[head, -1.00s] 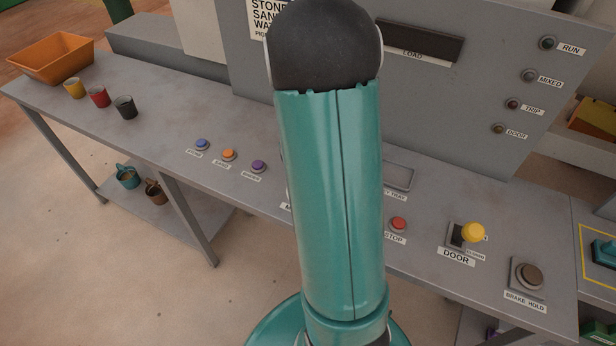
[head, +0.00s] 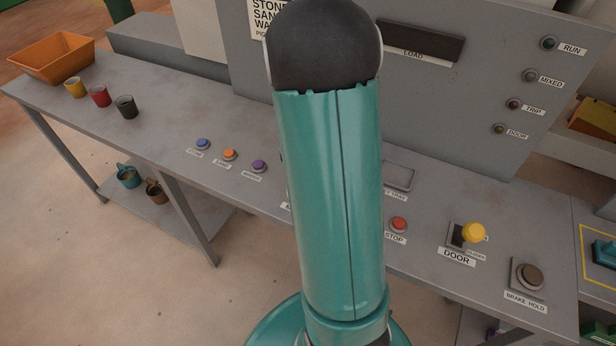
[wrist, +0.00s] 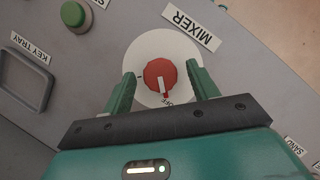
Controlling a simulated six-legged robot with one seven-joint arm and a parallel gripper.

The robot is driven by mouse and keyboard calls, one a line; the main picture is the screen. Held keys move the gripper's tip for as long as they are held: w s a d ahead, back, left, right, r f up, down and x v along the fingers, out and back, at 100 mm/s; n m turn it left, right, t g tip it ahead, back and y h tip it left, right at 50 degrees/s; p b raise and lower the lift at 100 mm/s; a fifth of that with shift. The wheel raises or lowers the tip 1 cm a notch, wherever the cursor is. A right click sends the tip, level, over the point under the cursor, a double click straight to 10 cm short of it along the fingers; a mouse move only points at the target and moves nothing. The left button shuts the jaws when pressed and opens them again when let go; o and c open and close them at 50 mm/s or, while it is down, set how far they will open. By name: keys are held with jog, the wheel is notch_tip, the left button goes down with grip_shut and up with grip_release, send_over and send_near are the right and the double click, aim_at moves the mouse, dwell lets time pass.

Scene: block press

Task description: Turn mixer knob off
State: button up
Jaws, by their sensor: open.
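The mixer knob (wrist: 160,76) is red with a white pointer line and sits on a round white dial (wrist: 152,50) labelled MIXER. The pointer line aims toward the OFF mark at the dial's lower edge in the wrist view, where the gripper partly covers the dial. My gripper (wrist: 160,84) is open, with one green finger on each side of the knob; I cannot tell whether either finger touches it. In the head view my own arm hides the knob and the gripper.
A green button (wrist: 76,15) and the key tray (wrist: 24,79) lie left of the dial in the wrist view. In the head view, a red stop button (head: 398,224), yellow door lever (head: 473,233) and brake hold button (head: 530,275) are on the right. Cups (head: 100,96) stand far left.

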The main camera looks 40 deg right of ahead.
jog(key=shift+r, duration=0.15)
jog(key=v, duration=1.3)
jog(key=shift+r, duration=0.25)
jog(key=shift+w, duration=0.1)
